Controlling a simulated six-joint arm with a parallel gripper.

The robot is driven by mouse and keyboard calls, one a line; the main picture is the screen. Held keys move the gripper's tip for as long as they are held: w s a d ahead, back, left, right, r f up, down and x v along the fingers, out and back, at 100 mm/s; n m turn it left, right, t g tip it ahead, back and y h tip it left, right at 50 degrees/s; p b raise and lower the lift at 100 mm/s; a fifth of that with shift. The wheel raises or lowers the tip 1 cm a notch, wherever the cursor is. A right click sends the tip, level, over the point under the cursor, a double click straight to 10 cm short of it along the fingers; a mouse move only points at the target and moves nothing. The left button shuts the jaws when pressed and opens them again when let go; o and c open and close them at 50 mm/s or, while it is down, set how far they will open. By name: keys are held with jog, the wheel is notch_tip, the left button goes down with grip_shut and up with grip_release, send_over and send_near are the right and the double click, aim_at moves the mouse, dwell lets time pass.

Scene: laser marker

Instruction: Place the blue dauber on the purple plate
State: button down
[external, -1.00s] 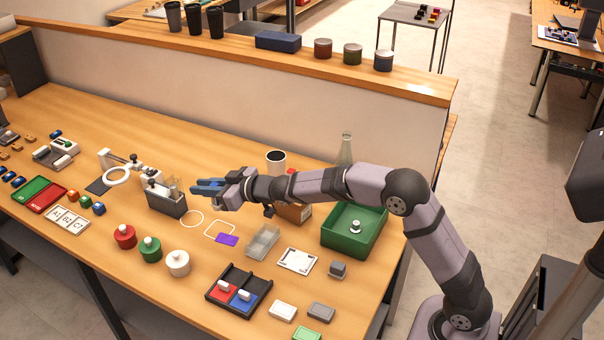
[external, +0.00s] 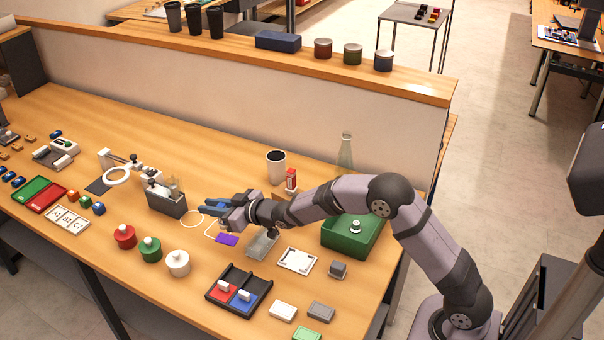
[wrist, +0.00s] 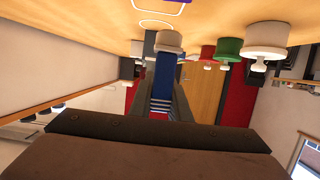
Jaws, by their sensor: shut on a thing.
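My gripper (external: 212,207) is low over the table, its jaws pointing left in the external view. In the wrist view, the jaws (wrist: 162,105) are shut on the blue dauber (wrist: 165,72), a blue body with a pale round end (wrist: 168,41). In the external view, blue shows at the jaws, but the dauber's outline is hard to separate there. The purple plate (external: 227,240) lies flat on the table at the front edge of a white rounded outline (external: 209,231), just in front of my gripper. Nothing is seen on the plate.
A grey holder (external: 167,203) stands left of my gripper. A clear tray (external: 262,243) is right of the plate, and red, green and white pots (external: 178,263) stand front left. A pad tray (external: 240,292) lies in front. A dark-topped cup (external: 276,166) is behind.

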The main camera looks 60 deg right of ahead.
jog(key=shift+f+p, duration=0.3)
jog(key=shift+f, duration=1.9)
jog(key=shift+f, duration=0.15)
jog(key=c, duration=1.7)
grip_release()
jog(key=shift+o, duration=0.2)
jog(key=shift+r, duration=0.25)
jog(key=b+v, duration=0.2)
jog(key=v, duration=1)
jog(key=shift+f, duration=0.1)
